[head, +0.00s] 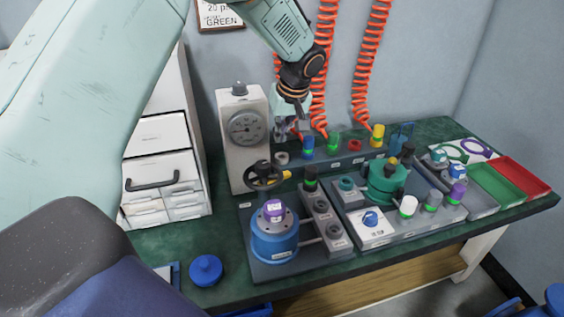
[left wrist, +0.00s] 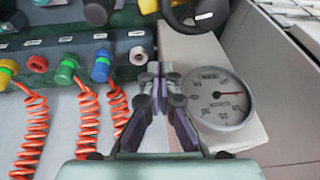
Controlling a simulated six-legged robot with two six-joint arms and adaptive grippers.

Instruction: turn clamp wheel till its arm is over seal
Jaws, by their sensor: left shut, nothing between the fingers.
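The black clamp wheel (head: 263,175) stands on a post behind the blue round test pot (head: 274,240). A yellow-tipped piece, which looks like the clamp arm (head: 286,175), points right from beside the wheel and is not over the pot. A purple ring-like part, probably the seal (head: 273,208), sits on top of the pot. My left gripper (head: 284,130) is shut and empty, above and behind the wheel, beside the gauge box. In the left wrist view its fingertips (left wrist: 160,72) meet, and the wheel (left wrist: 195,14) shows partly at the top edge. My right gripper is not seen.
The gauge box (head: 245,155) stands close left of my gripper. Orange coiled hoses (head: 362,70) hang behind, down to a rail of coloured fittings (head: 333,143). A green pot (head: 386,183), green tray (head: 497,184) and red tray (head: 522,175) lie to the right.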

